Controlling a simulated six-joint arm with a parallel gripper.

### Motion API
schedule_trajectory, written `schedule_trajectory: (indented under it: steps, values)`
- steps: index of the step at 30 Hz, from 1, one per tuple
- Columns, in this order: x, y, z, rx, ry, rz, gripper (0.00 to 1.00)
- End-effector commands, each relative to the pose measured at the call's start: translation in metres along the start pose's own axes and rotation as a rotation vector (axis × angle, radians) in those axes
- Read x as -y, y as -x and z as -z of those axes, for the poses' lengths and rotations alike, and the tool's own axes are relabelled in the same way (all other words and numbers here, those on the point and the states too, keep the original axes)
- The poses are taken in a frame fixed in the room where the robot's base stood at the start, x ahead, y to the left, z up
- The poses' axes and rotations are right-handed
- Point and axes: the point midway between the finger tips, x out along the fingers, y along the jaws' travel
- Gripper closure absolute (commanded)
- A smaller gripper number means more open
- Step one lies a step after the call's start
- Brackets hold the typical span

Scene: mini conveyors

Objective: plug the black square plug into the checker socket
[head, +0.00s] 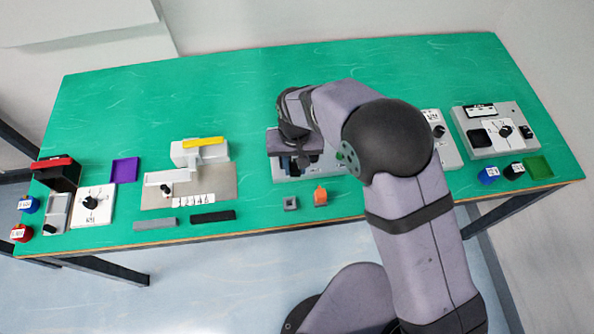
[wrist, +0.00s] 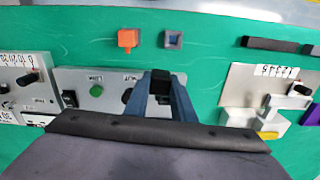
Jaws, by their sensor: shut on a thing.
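The black square plug (wrist: 160,79) shows as a small dark block between the fingertips of my gripper (wrist: 159,90) in the wrist view. My gripper is shut on it, over the right part of the grey checker panel (wrist: 62,77). The panel has a green round part (wrist: 96,90), a dark square opening (wrist: 70,98) and small labels. I cannot tell whether the plug touches the panel. In the head view my gripper (head: 296,165) hides most of the panel (head: 273,143), and the plug cannot be made out.
An orange piece (head: 320,197) and a grey square ring (head: 290,203) lie in front of the panel. A grey bar (head: 154,224) and a black bar (head: 212,216) lie further left. Device boxes stand on both sides. The green table's back is clear.

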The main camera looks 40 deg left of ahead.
Motion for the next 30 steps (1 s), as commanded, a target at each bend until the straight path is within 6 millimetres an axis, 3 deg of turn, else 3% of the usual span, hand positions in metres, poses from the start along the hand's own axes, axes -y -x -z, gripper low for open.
schedule_trajectory:
  steps: [6,12,18,30]
  values:
    - [0.015,0.007,0.043,-0.003,0.018,0.001,0.99]
    - [0.023,0.026,0.065,-0.002,0.035,0.001,0.99]
    - [0.026,0.037,0.073,0.000,0.058,0.000,0.99]
    - [0.025,0.037,0.070,0.000,0.081,0.000,0.99]
